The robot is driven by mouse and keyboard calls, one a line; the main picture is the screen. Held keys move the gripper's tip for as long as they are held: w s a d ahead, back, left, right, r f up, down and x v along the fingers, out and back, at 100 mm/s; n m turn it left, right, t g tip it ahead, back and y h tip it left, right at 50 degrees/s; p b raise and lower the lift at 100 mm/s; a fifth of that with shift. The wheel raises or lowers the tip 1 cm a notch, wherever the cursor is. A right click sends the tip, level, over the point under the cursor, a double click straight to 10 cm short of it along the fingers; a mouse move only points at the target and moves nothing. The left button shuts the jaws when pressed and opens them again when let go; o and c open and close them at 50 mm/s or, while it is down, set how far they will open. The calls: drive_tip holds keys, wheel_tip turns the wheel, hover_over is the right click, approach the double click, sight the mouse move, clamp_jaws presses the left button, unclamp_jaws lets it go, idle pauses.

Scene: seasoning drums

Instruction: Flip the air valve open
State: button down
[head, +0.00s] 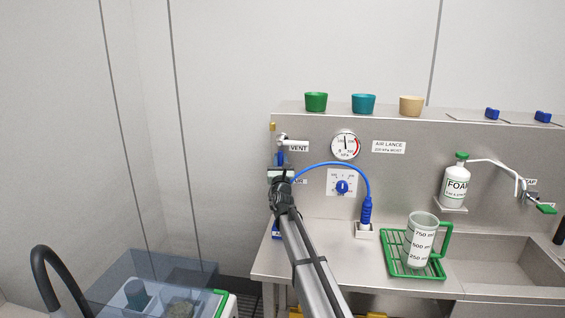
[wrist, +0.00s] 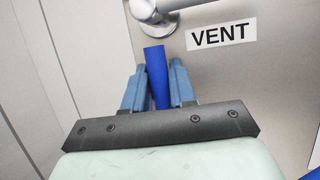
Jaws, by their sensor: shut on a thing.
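A blue valve lever (wrist: 156,72) stands between the two light-blue fingers of my gripper (wrist: 158,84) in the wrist view. The fingers are shut on it, and its upper end sticks out beyond the fingertips. In the head view my gripper (head: 280,168) is at the left end of the steel back panel, below the VENT label (head: 299,148). A partly covered label (head: 301,182) ending in "IR" is just right of it. The valve body and the lever's lower end are hidden behind my gripper and arm.
A silver vent pipe (wrist: 150,10) is just above the lever. A blue hose (head: 335,164) arches right of my gripper, near a gauge (head: 345,145) and a blue knob (head: 342,187). A measuring jug (head: 420,242) stands on a green rack (head: 398,268).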

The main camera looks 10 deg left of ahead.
drive_tip(key=shift+a, duration=0.15)
idle(0.3)
drive_tip(key=c, duration=1)
unclamp_jaws()
drive_tip(key=v, duration=1.3)
drive_tip(key=shift+s, duration=0.4)
